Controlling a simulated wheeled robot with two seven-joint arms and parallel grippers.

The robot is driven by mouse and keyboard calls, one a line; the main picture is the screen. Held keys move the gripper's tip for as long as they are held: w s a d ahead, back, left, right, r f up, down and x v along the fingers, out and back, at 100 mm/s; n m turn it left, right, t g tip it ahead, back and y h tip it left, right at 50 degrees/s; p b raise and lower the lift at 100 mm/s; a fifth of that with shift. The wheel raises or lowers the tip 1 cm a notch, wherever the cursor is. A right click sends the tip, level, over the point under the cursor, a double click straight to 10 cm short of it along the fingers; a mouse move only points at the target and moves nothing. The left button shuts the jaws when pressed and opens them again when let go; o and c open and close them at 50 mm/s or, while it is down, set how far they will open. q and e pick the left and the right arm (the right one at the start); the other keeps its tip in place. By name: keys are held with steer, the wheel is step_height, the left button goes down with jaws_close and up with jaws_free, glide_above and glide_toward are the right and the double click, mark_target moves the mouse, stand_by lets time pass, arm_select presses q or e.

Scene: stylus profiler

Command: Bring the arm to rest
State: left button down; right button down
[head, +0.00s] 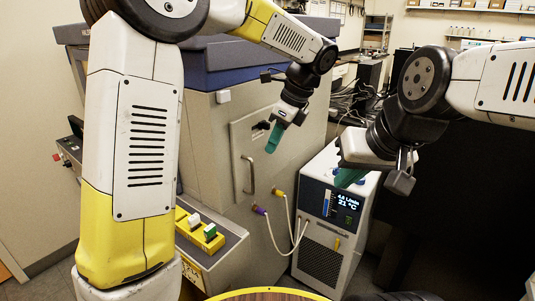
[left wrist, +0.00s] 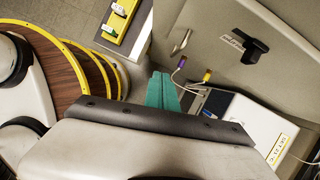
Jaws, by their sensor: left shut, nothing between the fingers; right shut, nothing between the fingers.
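My left arm comes in from the left in the head view and bends over to the middle. My left gripper (head: 274,138) has green fingers, which are together and empty, pointing down in front of the grey cabinet (head: 215,130). The same green fingers (left wrist: 162,92) show closed in the left wrist view, with nothing between them. My right gripper (head: 350,177) hangs in front of the top of the chiller (head: 320,225). Its green fingers are together and partly hidden by the wrist; I cannot tell whether they touch the chiller.
The cabinet front has a handle (head: 249,174) and a black latch (left wrist: 250,45). Hoses with purple and yellow ends run from it to the chiller, whose display (head: 345,203) reads 21 °C. A yellow holder with blocks (head: 200,230) sits on a low ledge.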

arm_select(q)
steer(key=s+a+r+n+t+h, duration=0.1)
steer(key=s+a+n+t+h, duration=0.1)
steer(key=s+a+n, duration=0.5)
steer(key=s+a+r+n+t+h, duration=0.1)
steer(key=s+a+n+h, duration=0.3)
steer(key=s+a+n, duration=0.4)
steer(key=s+n+t, duration=0.1)
steer(key=s+n, duration=0.3)
steer(key=n, duration=0.2)
steer(key=shift+s+r+n+t, duration=0.15)
steer(key=shift+s+n+t, duration=0.15)
steer(key=shift+n, duration=0.1)
